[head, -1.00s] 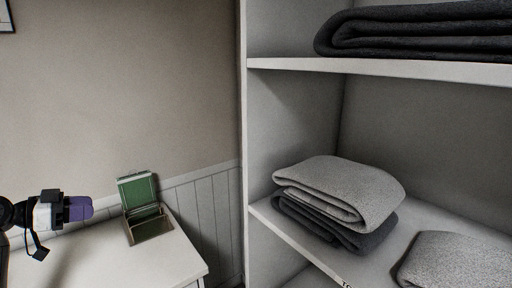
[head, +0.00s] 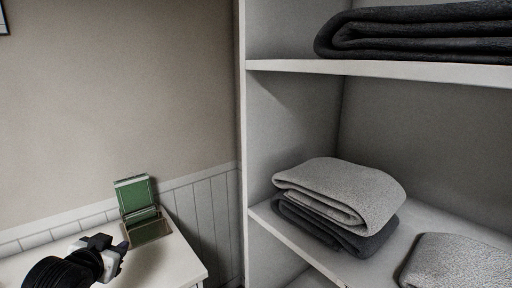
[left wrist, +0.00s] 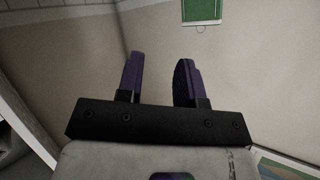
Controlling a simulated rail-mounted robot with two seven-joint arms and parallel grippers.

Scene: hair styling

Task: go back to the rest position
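My left gripper (head: 122,250) is low at the left in the head view, over the white table and just in front of the green box. In the left wrist view its two purple fingers (left wrist: 160,78) stand apart with nothing between them, so it is open and empty. My right gripper is in neither view.
An open green box (head: 134,194) stands on the white table (head: 184,262) near the wall. A white shelf unit (head: 258,215) fills the right, with folded grey towels (head: 340,190) on its lower board and a dark towel (head: 420,35) above. A green framed panel (left wrist: 201,10) shows in the wrist view.

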